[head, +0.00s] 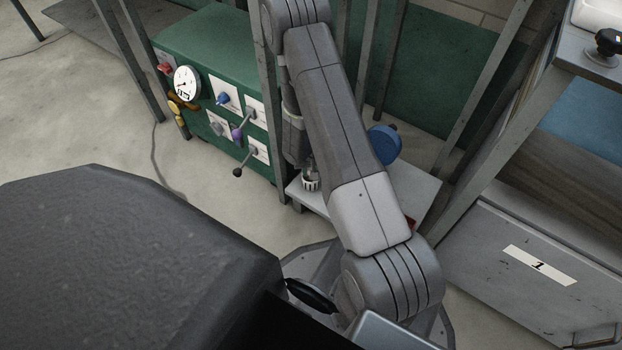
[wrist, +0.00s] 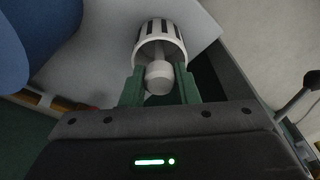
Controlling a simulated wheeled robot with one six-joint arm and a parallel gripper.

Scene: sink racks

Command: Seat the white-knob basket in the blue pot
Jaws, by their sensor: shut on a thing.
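The white-knob basket (wrist: 170,30) is a small white slotted cup with a white knob (wrist: 158,77) on a stem. In the wrist view my gripper (wrist: 159,84) has its green fingers on both sides of the knob, shut on it. The basket also shows in the head view (head: 311,184), below my wrist, over or on the pale shelf; I cannot tell if it touches. The blue pot (head: 385,144) is right of my forearm in the head view, partly hidden by it. In the wrist view the blue pot (wrist: 40,40) fills the upper left, apart from the basket.
The pale shelf (head: 424,192) lies between grey metal posts. A green panel box (head: 215,50) with a gauge, knobs and a lever stands left of the shelf.

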